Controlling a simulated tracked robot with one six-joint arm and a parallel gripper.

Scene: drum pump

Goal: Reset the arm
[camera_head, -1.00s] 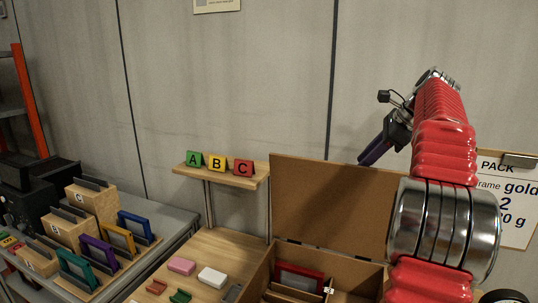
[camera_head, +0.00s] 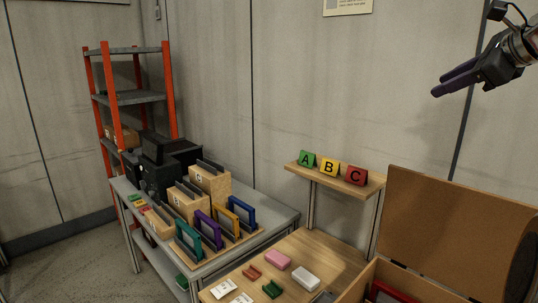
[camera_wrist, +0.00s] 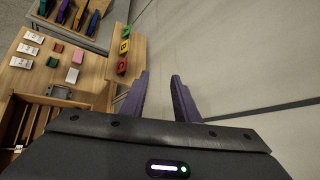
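In the head view the fingers overlap, so the gap shows only in the wrist view. Most of my arm is outside the head view.
The open box (camera_head: 398,293) stands on the wooden table (camera_head: 320,248). A shelf (camera_head: 335,179) holds A, B and C signs. A grey bench (camera_head: 275,212) carries coloured frames and wooden blocks. An orange rack (camera_head: 170,92) stands behind. The wall area around my gripper is clear.

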